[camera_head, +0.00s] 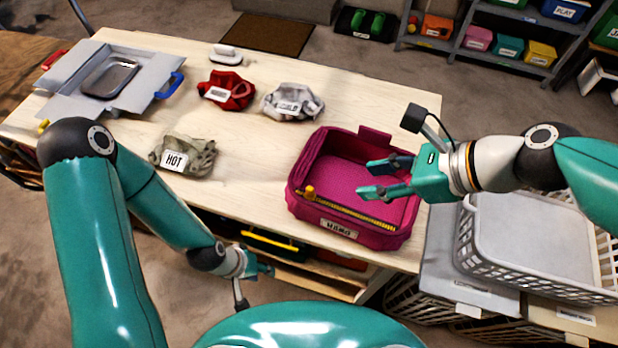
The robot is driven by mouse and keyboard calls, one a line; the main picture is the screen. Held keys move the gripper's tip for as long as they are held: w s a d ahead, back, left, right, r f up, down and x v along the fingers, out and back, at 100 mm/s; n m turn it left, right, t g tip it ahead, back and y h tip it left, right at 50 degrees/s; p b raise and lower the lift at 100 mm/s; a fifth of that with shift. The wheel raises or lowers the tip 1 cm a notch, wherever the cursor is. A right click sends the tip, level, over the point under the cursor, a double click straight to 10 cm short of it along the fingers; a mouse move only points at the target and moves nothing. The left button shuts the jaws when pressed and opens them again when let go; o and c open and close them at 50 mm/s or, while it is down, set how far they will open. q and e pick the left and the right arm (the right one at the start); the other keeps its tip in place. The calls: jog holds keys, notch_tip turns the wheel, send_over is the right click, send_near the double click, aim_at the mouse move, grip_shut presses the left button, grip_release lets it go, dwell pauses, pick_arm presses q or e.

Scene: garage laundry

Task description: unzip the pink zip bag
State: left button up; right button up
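The pink zip bag (296,196) sits near the front right of the table, its label facing the front edge. A yellow zipper (352,209) runs along its front top edge, with a yellow pull (309,191) at the left end. A recessed pink surface shows inside the rim; I cannot tell whether it is lid or floor. My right gripper (367,178) is over the bag, fingers apart and empty, pointing left, to the right of the pull. My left gripper (268,268) is low in front of the table's front edge, away from the bag; its fingers are too small to read.
On the light wooden table (245,160) lie a cloth bundle labelled HOT (200,158), a red bundle (238,90), a grey bundle (300,98) and a grey folding board (140,72). White baskets (490,275) stand at right.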

aim_at(312, 188)
jog(key=b+x, duration=0.4)
jog(key=x, duration=1.2)
jog(key=shift+w, duration=0.1)
jog(key=shift+c, duration=0.3)
grip_shut()
